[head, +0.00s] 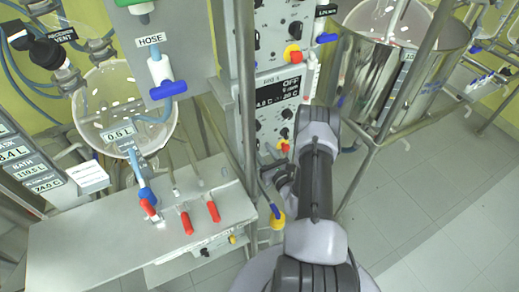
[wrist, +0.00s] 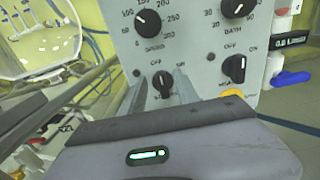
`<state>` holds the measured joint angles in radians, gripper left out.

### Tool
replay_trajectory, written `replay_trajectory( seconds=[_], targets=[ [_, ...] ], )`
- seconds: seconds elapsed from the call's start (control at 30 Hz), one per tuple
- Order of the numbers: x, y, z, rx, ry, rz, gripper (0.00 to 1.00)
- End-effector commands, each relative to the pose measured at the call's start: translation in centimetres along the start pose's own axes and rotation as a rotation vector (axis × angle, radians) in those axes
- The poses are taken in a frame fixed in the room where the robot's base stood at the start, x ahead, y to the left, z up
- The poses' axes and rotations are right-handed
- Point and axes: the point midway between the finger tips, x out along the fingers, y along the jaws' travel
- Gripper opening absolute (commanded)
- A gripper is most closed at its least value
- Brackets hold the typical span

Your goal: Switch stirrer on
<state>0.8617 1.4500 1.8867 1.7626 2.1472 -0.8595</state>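In the wrist view, a grey panel (wrist: 205,50) carries a small black rotary switch (wrist: 162,86) marked OFF and ON, below a dial that seems to read SPEED (wrist: 148,22). My gripper (wrist: 161,88) is open, one finger on each side of this switch. I cannot tell whether the fingers touch it. The switch handle stands roughly upright, near the OFF mark. In the head view, the reactor's display (head: 290,90) shows OFF above an rpm reading. My arm (head: 315,185) reaches to the lower part of that panel and hides the switch and most of the gripper.
A second OFF/ON switch (wrist: 234,68) sits right of the fingers, under the BATH dial (wrist: 237,8). A blue-handled valve (wrist: 290,78) is at the right. In the head view, a metal post (head: 246,100) stands left of the panel, and a steel vessel (head: 375,85) stands right.

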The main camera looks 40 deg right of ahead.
Motion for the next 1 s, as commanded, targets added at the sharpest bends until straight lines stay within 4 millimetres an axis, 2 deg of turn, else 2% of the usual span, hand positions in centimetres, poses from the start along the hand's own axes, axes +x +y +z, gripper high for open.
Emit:
replay_trajectory(
  seconds=[0.1,0.2,0.47,0.67,1.0],
  targets=[
    [1.7,0.1,-0.1,-0.003,-0.001,0.003,0.37],
    [2.4,0.0,-0.1,-0.001,0.000,0.001,0.37],
    [2.7,0.0,0.0,0.000,0.001,0.000,0.37],
    [2.6,0.0,0.0,0.000,0.001,0.001,0.02],
    [2.6,-0.1,0.0,0.016,0.002,0.001,0.00]
  ],
)
